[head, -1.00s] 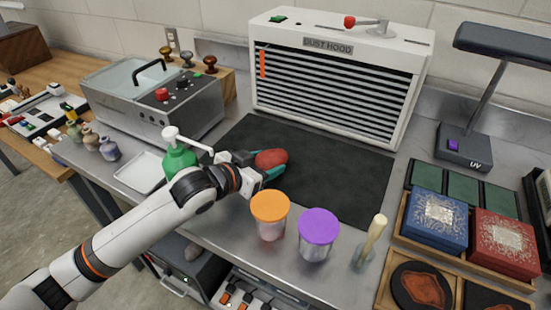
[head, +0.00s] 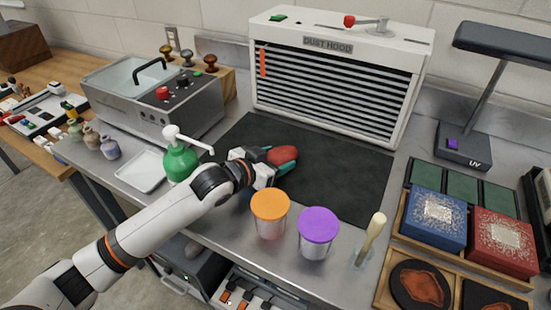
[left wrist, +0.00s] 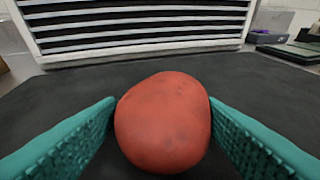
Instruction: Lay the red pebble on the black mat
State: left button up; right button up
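The red pebble (head: 283,155) is between the teal fingers of my left gripper (head: 268,162), over the left-middle part of the black mat (head: 340,185). In the left wrist view the rounded pebble (left wrist: 162,122) fills the gap, with a finger against each side. The dark mat (left wrist: 225,75) spreads out behind it. My left gripper is shut on the pebble. I cannot tell whether the pebble's underside touches the mat. My right gripper is not in view.
The dust hood (head: 335,75) stands behind the mat. The orange-lidded jar (head: 270,207) and purple-lidded jar (head: 318,228) stand in front of it. A green pump bottle (head: 180,162) is left of my gripper. The mat's right half is clear.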

pick_arm(q)
jog(key=shift+o, duration=1)
jog(key=shift+s+f, duration=0.15)
jog(key=shift+f, duration=0.55)
jog(key=shift+r, duration=0.45)
jog(key=v, duration=1.2)
jog(key=shift+r, duration=0.35)
